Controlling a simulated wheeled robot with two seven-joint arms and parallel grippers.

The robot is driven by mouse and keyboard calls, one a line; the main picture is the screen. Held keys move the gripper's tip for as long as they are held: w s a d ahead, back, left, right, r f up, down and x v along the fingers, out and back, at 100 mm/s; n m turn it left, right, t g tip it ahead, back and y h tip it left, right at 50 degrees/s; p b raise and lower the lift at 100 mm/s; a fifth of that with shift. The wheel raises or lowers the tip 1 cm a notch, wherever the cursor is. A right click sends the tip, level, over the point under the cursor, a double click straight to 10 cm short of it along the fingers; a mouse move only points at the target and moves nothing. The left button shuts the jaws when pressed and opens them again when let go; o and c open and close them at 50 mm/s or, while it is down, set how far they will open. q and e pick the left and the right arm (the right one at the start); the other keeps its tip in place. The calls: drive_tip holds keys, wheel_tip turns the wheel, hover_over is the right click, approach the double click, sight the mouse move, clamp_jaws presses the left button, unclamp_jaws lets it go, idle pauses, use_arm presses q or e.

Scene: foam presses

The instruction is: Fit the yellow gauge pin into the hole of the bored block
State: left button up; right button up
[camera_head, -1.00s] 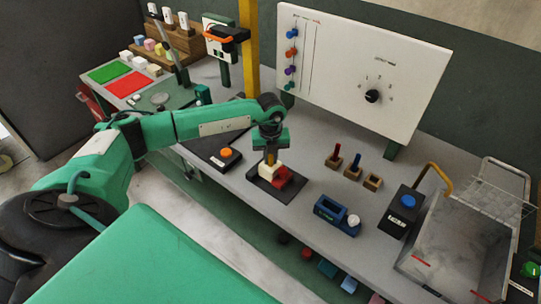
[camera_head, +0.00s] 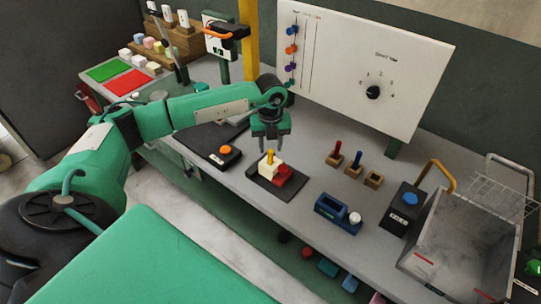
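The yellow gauge pin (camera_head: 270,155) stands upright at the top of a cream block (camera_head: 266,168), with its upper part showing. Its lower part is hidden, so it appears seated in the block. The cream block sits beside a red block (camera_head: 284,174) on a dark plate (camera_head: 262,182). My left gripper (camera_head: 272,148) is just above the pin, fingers apart and pointing down, with nothing between them. My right gripper is not in view.
Wooden holders carry a red pin (camera_head: 337,148) and a blue pin (camera_head: 357,158); a third holder (camera_head: 374,180) looks empty. A blue fixture (camera_head: 330,208), a black box with a blue button (camera_head: 409,199) and a metal bin (camera_head: 447,252) stand to the right. A white panel (camera_head: 350,60) rises behind.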

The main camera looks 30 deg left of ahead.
use_arm(q)
wheel_tip(320, 180, up, 6)
drive_tip(key=shift+r+b, duration=0.2)
drive_tip(key=shift+b, duration=0.75)
drive_tip(key=shift+r, duration=0.7)
